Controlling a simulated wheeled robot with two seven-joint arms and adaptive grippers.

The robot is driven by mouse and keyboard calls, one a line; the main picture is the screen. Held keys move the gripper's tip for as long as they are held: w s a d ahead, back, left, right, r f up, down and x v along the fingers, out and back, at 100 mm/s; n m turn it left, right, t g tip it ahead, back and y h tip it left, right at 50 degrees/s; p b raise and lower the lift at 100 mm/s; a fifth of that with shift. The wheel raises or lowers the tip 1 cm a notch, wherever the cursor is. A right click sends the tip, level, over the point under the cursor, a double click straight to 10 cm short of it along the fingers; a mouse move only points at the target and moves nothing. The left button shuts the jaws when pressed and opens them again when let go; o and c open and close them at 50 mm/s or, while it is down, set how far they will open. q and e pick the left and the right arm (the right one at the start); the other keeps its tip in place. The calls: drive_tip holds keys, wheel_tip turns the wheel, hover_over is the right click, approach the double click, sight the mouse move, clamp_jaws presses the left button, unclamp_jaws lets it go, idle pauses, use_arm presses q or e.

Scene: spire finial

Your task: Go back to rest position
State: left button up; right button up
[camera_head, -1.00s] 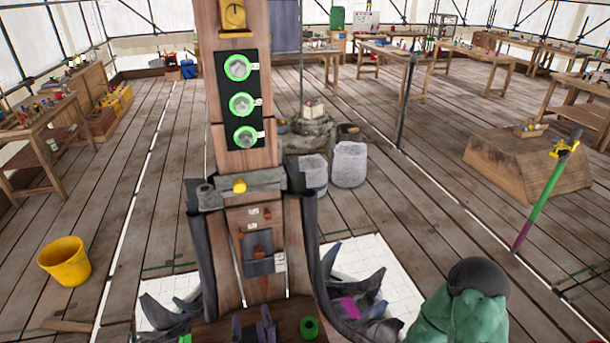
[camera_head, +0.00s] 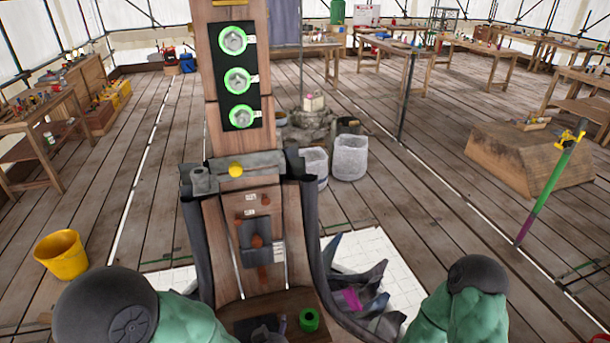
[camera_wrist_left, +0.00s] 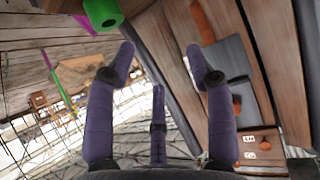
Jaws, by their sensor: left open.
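The tall wooden spire post (camera_head: 238,75) stands in front of me with several green-rimmed round fittings (camera_head: 237,80) on a black panel. Wooden and grey panels of the spire lie beyond the fingers there. In the head view, only a small dark part shows near the bottom middle, too unclear to make out. My right gripper is out of view.
Dark curved leaves (camera_head: 365,285) spread at right. A yellow bucket (camera_head: 61,255) stands on the floor at left. Grey buckets (camera_head: 349,157) stand behind. Open floor lies on both sides.

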use_arm(q)
drive_tip(key=s+f+n+g+h+b, duration=0.1)
drive_tip(key=s+f+g, duration=0.2)
drive_tip(key=f, duration=0.6)
drive_tip(key=s+a+f+n+g+h+b, duration=0.1)
drive_tip(key=s+f+g, duration=0.3)
drive_tip(key=f, duration=0.5)
drive_tip(key=s+a+f+g+h+b, duration=0.1)
drive_tip(key=s+f+g+h+b, duration=0.1)
drive_tip(key=s+f, duration=0.4)
wheel_tip(320, 180, down, 4)
drive_tip(key=shift+s+a+f+n+g+b, duration=0.1)
drive_tip(key=shift+s+a+n+g+b, duration=0.25)
drive_tip(key=shift+g, duration=0.35)
drive_tip(key=shift+d, duration=0.1)
